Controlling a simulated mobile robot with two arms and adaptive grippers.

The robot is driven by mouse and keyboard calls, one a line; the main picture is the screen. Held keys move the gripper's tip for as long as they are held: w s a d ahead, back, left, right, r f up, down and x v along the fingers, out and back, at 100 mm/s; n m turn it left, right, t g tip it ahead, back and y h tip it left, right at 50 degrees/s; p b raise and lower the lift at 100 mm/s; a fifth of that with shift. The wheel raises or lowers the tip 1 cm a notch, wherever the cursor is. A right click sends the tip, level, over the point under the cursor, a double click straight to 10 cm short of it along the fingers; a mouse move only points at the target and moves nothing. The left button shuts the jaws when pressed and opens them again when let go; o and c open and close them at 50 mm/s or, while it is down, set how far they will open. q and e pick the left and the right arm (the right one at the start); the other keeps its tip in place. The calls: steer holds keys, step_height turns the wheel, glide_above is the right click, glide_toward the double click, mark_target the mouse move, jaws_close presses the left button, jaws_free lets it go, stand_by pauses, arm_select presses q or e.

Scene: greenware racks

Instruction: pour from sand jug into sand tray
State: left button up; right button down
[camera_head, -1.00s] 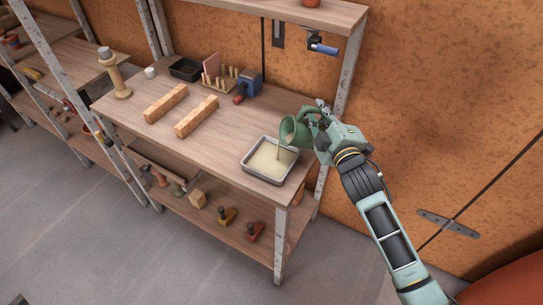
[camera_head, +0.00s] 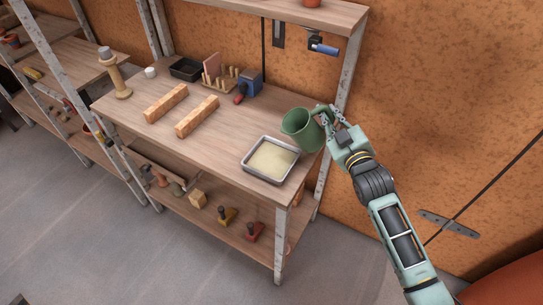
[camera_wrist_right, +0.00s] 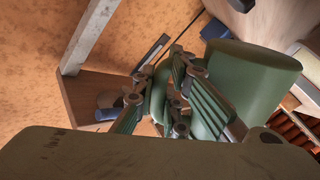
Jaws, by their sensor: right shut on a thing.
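The green sand jug (camera_head: 302,132) is held nearly upright, a little tilted, above the bench at the far right side of the sand tray. My right gripper (camera_head: 325,117) is shut on the jug's handle. In the right wrist view the jug (camera_wrist_right: 260,80) fills the upper right, with the gripper fingers (camera_wrist_right: 180,95) at its handle side. The grey sand tray (camera_head: 248,165) sits at the bench's front right corner with pale sand (camera_head: 272,158) covering its floor. The jug's inside is mostly hidden. My left gripper is not in view.
Two wooden block rows (camera_head: 166,103) lie mid-bench. A black tray (camera_head: 186,68), a peg rack (camera_head: 222,80) and a blue device (camera_head: 250,84) stand at the back. A shelf upright (camera_head: 345,75) rises near my right gripper. The bench left of the sand tray is clear.

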steer(key=d+f+m, duration=0.4)
steer(key=m, duration=0.2)
steer(key=shift+w+d+f+m, duration=0.15)
steer(key=shift+w+d+m, duration=0.1)
steer(key=shift+w+m, duration=0.2)
